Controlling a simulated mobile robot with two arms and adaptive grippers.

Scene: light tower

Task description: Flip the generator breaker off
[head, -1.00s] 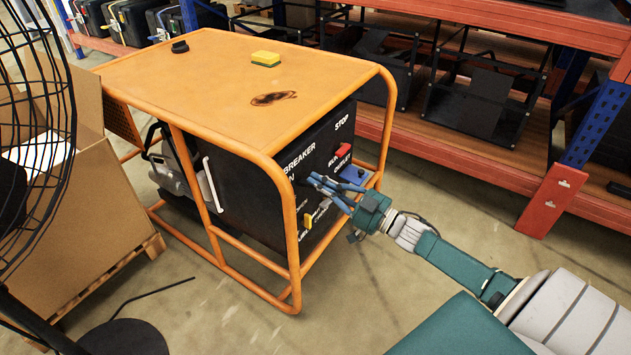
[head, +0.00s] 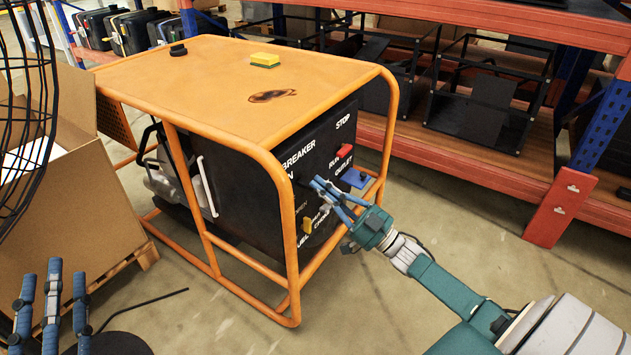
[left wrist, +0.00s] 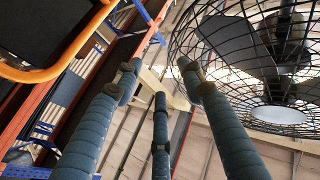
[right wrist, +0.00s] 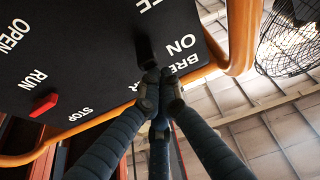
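The generator (head: 235,85) has an orange frame and a black front panel (head: 292,137). The label BREAKER ON sits at the panel's upper left. My right gripper (head: 320,187) is in front of the panel just below that label and hides the breaker there. In the right wrist view a black breaker lever (right wrist: 146,52) stands beside the word ON. The closed fingertips of my right gripper (right wrist: 159,88) are right at its near end; I cannot tell whether they touch it. My left gripper (head: 52,290) is open and empty at the lower left, away from the generator.
A yellow sponge (head: 265,60) lies on top. A cardboard box (head: 85,225) and a black fan (head: 22,130) stand left; shelves (head: 470,150) stand behind right.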

